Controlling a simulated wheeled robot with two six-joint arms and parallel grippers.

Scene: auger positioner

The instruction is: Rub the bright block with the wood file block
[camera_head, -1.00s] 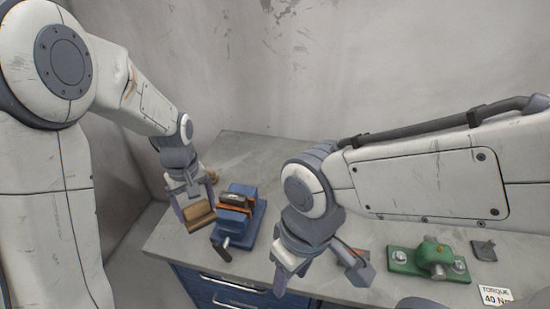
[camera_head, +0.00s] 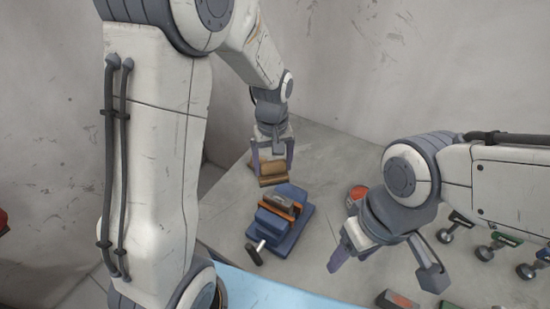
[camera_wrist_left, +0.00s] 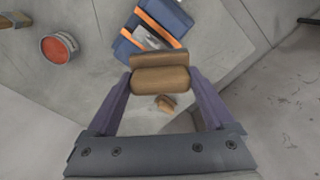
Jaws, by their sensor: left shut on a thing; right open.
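The wood file block (camera_head: 271,181) is a tan-brown block with a rounded grip. My left gripper (camera_head: 272,168) is shut on it, and holds it just behind the blue vise (camera_head: 290,231). In the left wrist view the file block (camera_wrist_left: 160,80) sits between the two fingers, with the vise (camera_wrist_left: 124,49) beyond it. The bright block (camera_wrist_left: 150,40) is a grey metallic piece between the vise's orange jaws, partly covered by the file block in that view. Whether the two touch is unclear. My right gripper (camera_head: 385,264) is open and empty, right of the vise.
A red-topped tin (camera_head: 357,193) stands right of the vise. A small brown object (camera_wrist_left: 165,102) lies on the bench below the file block in the wrist view. The vise handle (camera_head: 255,251) sticks out at the front.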

